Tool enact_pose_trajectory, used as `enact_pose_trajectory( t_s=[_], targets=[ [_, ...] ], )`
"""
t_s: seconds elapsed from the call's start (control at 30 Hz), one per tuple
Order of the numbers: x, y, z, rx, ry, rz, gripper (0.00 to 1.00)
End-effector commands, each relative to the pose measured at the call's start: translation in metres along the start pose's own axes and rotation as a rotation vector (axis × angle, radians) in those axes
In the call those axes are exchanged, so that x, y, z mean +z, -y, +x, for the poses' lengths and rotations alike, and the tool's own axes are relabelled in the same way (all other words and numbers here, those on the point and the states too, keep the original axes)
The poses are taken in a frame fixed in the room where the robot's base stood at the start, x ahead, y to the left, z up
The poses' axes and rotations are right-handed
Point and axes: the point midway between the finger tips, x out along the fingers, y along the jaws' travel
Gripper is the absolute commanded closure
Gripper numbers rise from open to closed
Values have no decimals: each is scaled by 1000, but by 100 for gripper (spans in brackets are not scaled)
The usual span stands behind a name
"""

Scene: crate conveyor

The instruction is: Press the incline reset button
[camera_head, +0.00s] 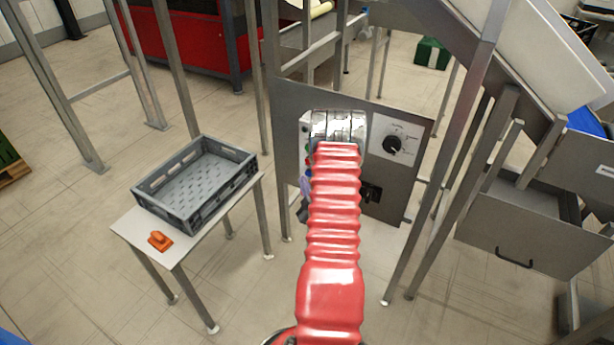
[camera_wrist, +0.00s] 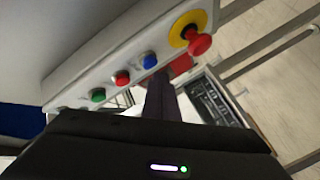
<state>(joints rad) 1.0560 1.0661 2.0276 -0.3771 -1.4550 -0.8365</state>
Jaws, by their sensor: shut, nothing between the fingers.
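In the wrist view, a pale control panel (camera_wrist: 130,42) carries a green button (camera_wrist: 98,95), a red button (camera_wrist: 122,78), a blue button (camera_wrist: 150,61) and a red mushroom knob on a yellow ring (camera_wrist: 197,40). No label naming the incline reset button is readable. My gripper (camera_wrist: 162,80) is shut and empty, with its dark fingers pointing up the picture just below the blue button. I cannot tell whether the fingertips touch the panel. In the head view, my red-sleeved arm hides most of the gripper and buttons.
In the head view, a grey crate (camera_head: 180,219) and an orange object (camera_head: 160,241) rest on a small table (camera_head: 132,229) at left. A metal cabinet with a black dial (camera_head: 392,144) stands beyond my arm. Metal legs flank it; the front floor is open.

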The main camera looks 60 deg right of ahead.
Motion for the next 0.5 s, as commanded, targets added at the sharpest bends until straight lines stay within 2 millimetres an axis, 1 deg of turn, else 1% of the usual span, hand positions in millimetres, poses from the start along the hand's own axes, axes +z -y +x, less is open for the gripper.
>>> enact_pose_trajectory(
  t_s=[0.27,0.5],
  targets=[
    [-1,1,-1,0,0,0,100],
    [-8,8,-11,0,1,0,100]
  ],
)
